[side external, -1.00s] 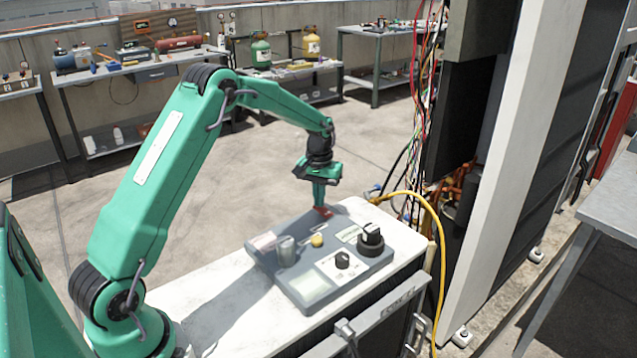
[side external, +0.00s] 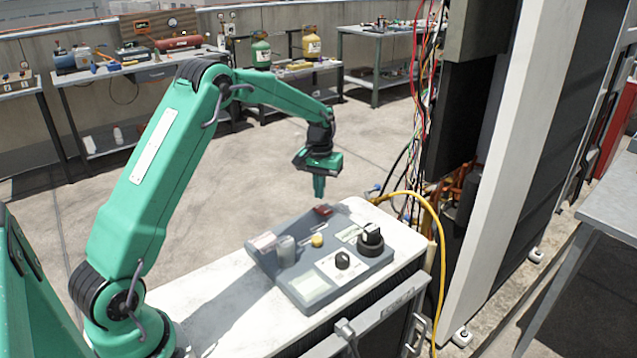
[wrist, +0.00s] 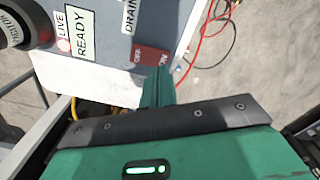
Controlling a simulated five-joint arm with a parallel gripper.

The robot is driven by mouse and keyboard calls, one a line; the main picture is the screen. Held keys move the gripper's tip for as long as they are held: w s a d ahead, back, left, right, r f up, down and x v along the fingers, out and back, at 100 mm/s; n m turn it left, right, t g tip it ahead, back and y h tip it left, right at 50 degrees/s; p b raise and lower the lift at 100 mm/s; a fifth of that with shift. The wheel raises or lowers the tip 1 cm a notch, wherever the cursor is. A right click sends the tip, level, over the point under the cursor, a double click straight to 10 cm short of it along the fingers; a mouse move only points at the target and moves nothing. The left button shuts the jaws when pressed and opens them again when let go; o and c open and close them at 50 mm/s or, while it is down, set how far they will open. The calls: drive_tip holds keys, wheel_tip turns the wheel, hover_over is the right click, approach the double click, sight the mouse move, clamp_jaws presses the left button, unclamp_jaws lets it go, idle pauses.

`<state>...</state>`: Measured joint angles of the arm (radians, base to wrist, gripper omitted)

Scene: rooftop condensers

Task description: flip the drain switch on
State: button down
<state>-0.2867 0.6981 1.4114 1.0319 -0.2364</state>
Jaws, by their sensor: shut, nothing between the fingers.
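The drain switch is a red rocker (side external: 322,210) at the far corner of the grey control panel (side external: 283,262). In the wrist view the red rocker (wrist: 150,56) sits close to a white label reading DRAIN (wrist: 130,14). White lettering shows at both ends of the rocker, and I cannot tell for sure which end is pressed down. My gripper (side external: 319,195) is shut and empty, pointing down a little above the switch and apart from it. In the wrist view my gripper's fingers (wrist: 158,82) cover the area right beside the rocker.
The panel also carries a yellow button (side external: 317,240), a clear-covered control (side external: 286,250), a small black knob (side external: 342,260) and a larger dark knob (side external: 370,238). A yellow hose (side external: 437,225) and loose wires hang at the right.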

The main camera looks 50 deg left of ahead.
sight(319, 208)
wheel_tip(319, 208, up, 4)
drive_tip(key=shift+r, duration=0.1)
idle(0.6)
drive_tip(key=s+d+r+m+t, duration=0.3)
drive_tip(key=s+d+r, duration=0.7)
drive_tip(key=s+r, duration=0.35)
drive_tip(key=s+d+m+t, duration=0.1)
drive_tip(key=s+d, duration=0.1)
drive_tip(key=s, duration=0.6)
drive_tip(key=s+d+m+t, duration=0.1)
drive_tip(key=s+d+m, duration=0.1)
drive_tip(key=s, duration=0.6)
drive_tip(key=shift+s+d+f+t, duration=0.3)
drive_tip(key=shift+d+f, duration=0.15)
drive_tip(key=shift+d, duration=0.3)
